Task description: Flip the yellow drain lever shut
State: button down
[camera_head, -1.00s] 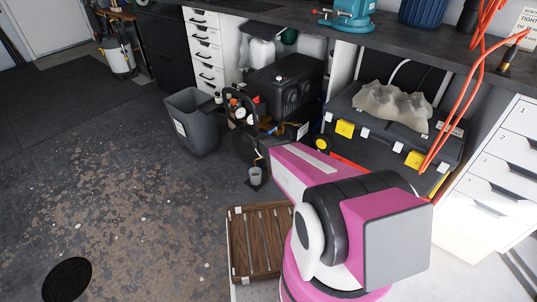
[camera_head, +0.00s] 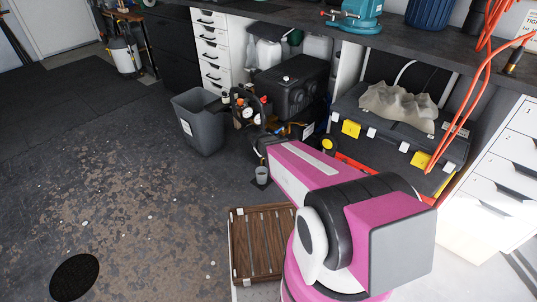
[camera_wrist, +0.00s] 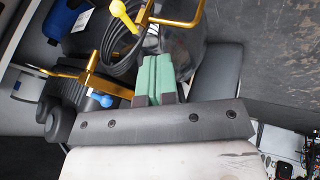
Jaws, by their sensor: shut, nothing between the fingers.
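In the wrist view a yellow lever (camera_wrist: 121,13) with a rounded knob and thin stem sits at the top, beside a black hose coil. My gripper (camera_wrist: 153,72), with green finger pads, is shut and empty, just below and right of the lever and apart from it in the picture. A blue-ended handle (camera_wrist: 101,99) lies to the left of the fingers. In the head view the compressor-like unit with gauges (camera_head: 246,112) stands on the floor beyond my arm. My gripper and the lever cannot be made out there.
Gold tube frames (camera_wrist: 90,76) flank the fingers in the wrist view. A grey bin (camera_head: 200,125) stands left of the unit. The floor at left is mostly clear.

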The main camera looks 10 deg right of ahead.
jog(key=v, duration=0.5)
jog(key=shift+s+r, duration=0.15)
jog(key=shift+r, duration=0.1)
